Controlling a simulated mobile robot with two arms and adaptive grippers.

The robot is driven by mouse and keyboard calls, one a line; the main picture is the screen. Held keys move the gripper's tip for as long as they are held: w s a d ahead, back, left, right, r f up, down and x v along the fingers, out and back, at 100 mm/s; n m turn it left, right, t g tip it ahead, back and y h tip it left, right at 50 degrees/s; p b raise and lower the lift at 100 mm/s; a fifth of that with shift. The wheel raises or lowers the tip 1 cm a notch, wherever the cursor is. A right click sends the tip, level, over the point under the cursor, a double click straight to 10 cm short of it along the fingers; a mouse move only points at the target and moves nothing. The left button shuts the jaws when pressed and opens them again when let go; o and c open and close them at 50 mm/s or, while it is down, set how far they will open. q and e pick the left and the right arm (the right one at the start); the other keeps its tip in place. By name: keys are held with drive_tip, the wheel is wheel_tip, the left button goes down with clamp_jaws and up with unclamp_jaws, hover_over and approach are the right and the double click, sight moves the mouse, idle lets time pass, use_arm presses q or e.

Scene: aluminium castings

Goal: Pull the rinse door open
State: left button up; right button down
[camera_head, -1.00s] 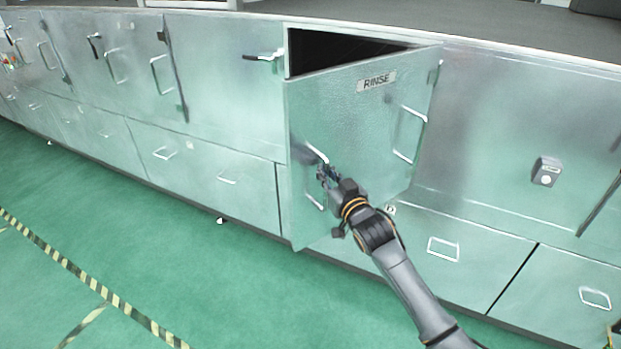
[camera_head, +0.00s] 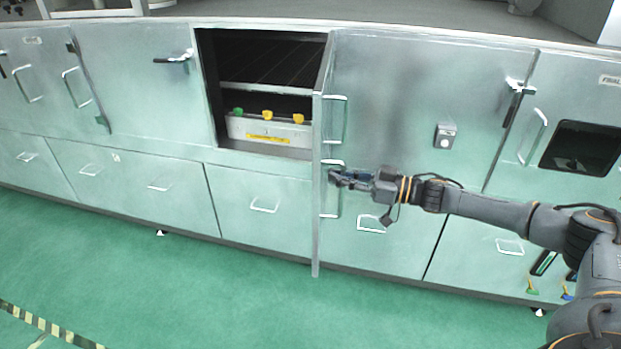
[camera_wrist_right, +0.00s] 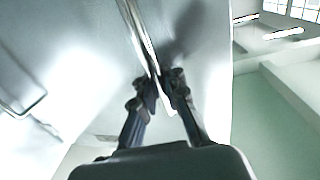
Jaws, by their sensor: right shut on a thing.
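The rinse door (camera_head: 318,225) stands swung far out from the cabinet and shows nearly edge-on in the head view, so its label is hidden. The opening (camera_head: 265,75) behind it is uncovered. My right gripper (camera_head: 335,180) is shut on the door's handle (camera_head: 330,204). In the right wrist view the gripper's fingers (camera_wrist_right: 165,100) close around the bright bar of the handle (camera_wrist_right: 140,35). My left gripper is in neither view.
Inside the opening is a white box (camera_head: 268,130) with green and yellow knobs. Closed drawers (camera_head: 262,204) run below. A small grey lock box (camera_head: 444,136) is on the panel to the right. The green floor (camera_head: 200,290) in front is clear.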

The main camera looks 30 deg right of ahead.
drive_tip(key=shift+n+g+y, duration=0.7)
drive_tip(key=shift+n+g, duration=0.1)
drive_tip(key=shift+g, duration=0.1)
drive_tip(key=shift+w+d+b+v, duration=0.1)
drive_tip(key=shift+w+b+v, duration=0.05)
drive_tip(key=shift+v, duration=0.75)
drive_tip(key=shift+w+d+b+v, duration=0.1)
drive_tip(key=shift+w+d+v, duration=0.1)
drive_tip(key=shift+v, duration=0.65)
drive_tip(key=shift+w+d+b+v, duration=0.1)
drive_tip(key=shift+w+b+v, duration=0.05)
drive_tip(key=shift+v, duration=0.75)
drive_tip(key=c, duration=1.4)
unclamp_jaws()
drive_tip(key=shift+s, duration=0.1)
drive_tip(key=v, duration=1.2)
